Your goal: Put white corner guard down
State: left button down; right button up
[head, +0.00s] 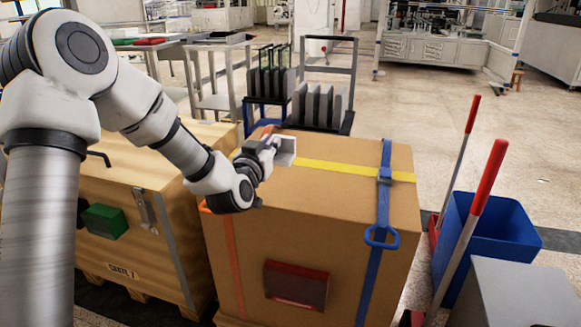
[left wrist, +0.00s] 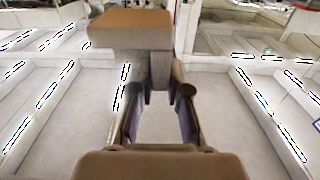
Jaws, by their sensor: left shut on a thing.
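The white corner guard (head: 286,150) is a small pale angled piece in the head view, above the top of the large cardboard box (head: 335,197). My left gripper (head: 271,149) is shut on it, over the back left part of the box top near the yellow strap (head: 345,168). I cannot tell whether the guard touches the box or strap. In the left wrist view my left gripper's fingers (left wrist: 160,100) show close up, with pale surfaces around them; the guard's outline is unclear there. My right gripper is not in view.
A blue strap (head: 382,190) and an orange strap (head: 234,262) also run on the box. A wooden crate (head: 140,250) stands close at left. A blue bin (head: 500,235) with red-handled tools stands at right. A cart with grey panels (head: 320,105) is behind.

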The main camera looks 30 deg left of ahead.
pick_arm(q)
notch_tip(320, 180, down, 7)
jog(key=shift+r+b, duration=0.15)
jog(key=shift+b, duration=0.95)
jog(key=c, duration=1.1)
grip_release()
jog(key=shift+c, duration=0.2)
